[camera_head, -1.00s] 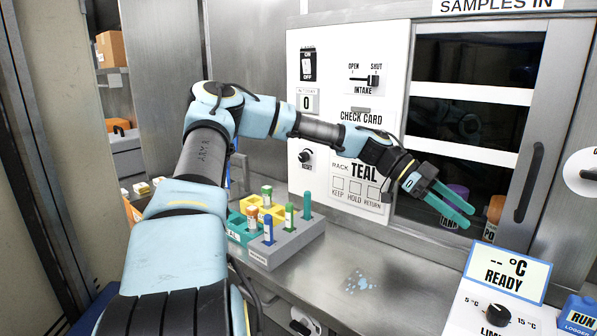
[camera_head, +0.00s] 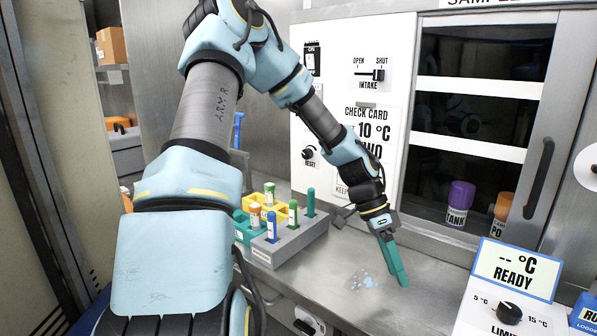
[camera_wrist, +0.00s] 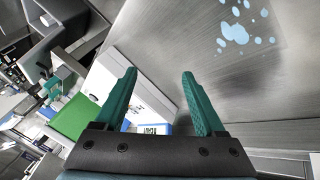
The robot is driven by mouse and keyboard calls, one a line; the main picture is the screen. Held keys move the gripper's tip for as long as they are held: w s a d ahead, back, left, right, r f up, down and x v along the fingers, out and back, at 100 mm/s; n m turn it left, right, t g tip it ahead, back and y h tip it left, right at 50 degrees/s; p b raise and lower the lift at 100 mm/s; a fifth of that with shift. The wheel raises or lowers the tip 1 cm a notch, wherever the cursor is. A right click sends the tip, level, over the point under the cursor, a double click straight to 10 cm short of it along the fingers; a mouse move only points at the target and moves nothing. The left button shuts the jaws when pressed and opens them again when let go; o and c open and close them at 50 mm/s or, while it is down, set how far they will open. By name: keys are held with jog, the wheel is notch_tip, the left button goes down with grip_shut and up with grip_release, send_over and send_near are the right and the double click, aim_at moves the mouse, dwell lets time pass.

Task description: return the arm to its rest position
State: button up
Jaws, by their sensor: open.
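My gripper (camera_head: 394,262) has teal fingers and hangs pointing down over the steel counter, to the right of the tube rack. In the camera_head view the two fingers overlap. In the camera_wrist view my gripper (camera_wrist: 158,98) is open, with a clear gap between the fingertips and nothing held. My blue and grey arm rises from the lower left, bends at the top and comes down to the right in front of the white control panel (camera_head: 333,100), hiding part of its printed card.
A grey rack (camera_head: 290,245) with several coloured tubes stands on the counter (camera_head: 330,285). Pale blue spots (camera_head: 366,281) lie near my fingertips. A purple-capped jar (camera_head: 459,203) and an orange-capped jar (camera_head: 502,217) stand at the window. A READY display (camera_head: 515,270) is at lower right.

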jog(key=a+n+t+y, duration=0.1)
jog(key=a+n, duration=0.1)
jog(key=a, duration=0.2)
jog(key=a+n+t, duration=0.1)
jog(key=a+n, duration=0.1)
jog(key=a, duration=0.3)
jog(key=w+a+n+t+y+b, duration=0.1)
jog(key=a+n, duration=0.2)
jog(key=a, duration=0.1)
jog(key=shift+w+a+f+y, duration=0.1)
jog(key=shift+a+f+y, duration=0.2)
jog(key=shift+a, duration=0.1)
jog(key=s+a+r+n+t, duration=0.1)
jog(key=a+r+n, duration=0.1)
jog(key=a+n, duration=0.3)
jog(key=s+a+r+n+t+y+b, duration=0.1)
jog(key=a+n, duration=0.3)
jog(key=a, duration=0.4)
jog(key=shift+s+a+r+n+t, duration=0.2)
jog(key=shift+r+n+t, duration=0.2)
jog(key=shift+r+t, duration=0.35)
